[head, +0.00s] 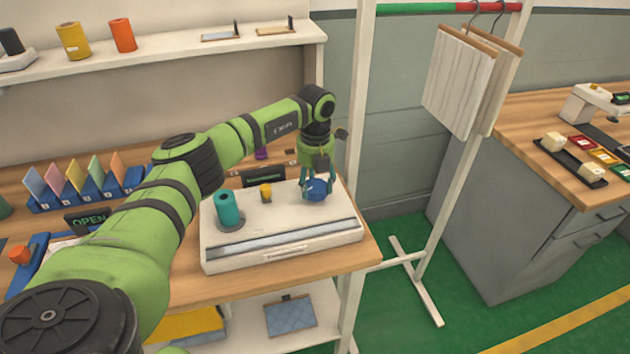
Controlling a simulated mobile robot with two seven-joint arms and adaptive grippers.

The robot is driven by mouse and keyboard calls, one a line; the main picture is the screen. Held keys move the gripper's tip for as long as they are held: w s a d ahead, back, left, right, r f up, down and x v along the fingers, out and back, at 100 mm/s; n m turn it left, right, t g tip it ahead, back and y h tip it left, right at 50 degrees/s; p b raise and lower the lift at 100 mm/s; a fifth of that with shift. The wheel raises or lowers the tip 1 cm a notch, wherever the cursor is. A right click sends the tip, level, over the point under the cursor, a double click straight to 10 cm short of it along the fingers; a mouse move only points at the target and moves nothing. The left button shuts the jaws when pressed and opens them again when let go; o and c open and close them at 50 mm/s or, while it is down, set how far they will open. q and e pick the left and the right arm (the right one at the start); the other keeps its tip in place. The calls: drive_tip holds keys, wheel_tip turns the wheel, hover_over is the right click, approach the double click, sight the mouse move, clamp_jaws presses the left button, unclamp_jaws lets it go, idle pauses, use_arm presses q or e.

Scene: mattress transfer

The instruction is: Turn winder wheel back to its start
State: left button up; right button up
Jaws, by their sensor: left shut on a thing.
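In the head view, a white winder box (285,251) with a grey strip along its front stands on the wooden bench. A blue winder wheel (316,190) sits on its top at the right. My left gripper (317,185) points down over the wheel with its fingers around it, shut on it. A teal spool (228,209) stands upright on the box's left side, and a small yellow piece (266,192) is between spool and wheel. The gripper partly hides the wheel. My right gripper is not in view.
A rack of coloured cards (82,185) and an OPEN sign (88,221) are on the bench at left. A shelf (170,60) runs behind. A white clothes stand (440,220) with hanging cloths (460,82) is close on the right. Green floor lies between benches.

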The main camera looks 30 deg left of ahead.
use_arm(q)
drive_tip(key=n+p, duration=0.1)
drive_tip(key=n, duration=0.5)
drive_tip(key=shift+w+r+p, duration=0.1)
drive_tip(key=shift+r+p, duration=0.05)
drive_tip(key=shift+p, duration=0.2)
drive_tip(key=n+p, duration=0.1)
drive_tip(key=n, duration=0.3)
drive_tip(key=shift+a+n, duration=0.1)
drive_tip(key=shift+n, duration=0.2)
drive_tip(key=shift+a+n+p, duration=0.1)
drive_tip(key=shift+n+p, duration=0.6)
drive_tip(key=shift+n, duration=0.5)
drive_tip(key=shift+a, duration=0.1)
drive_tip(key=o, duration=1.2)
drive_tip(key=shift+c, duration=0.2)
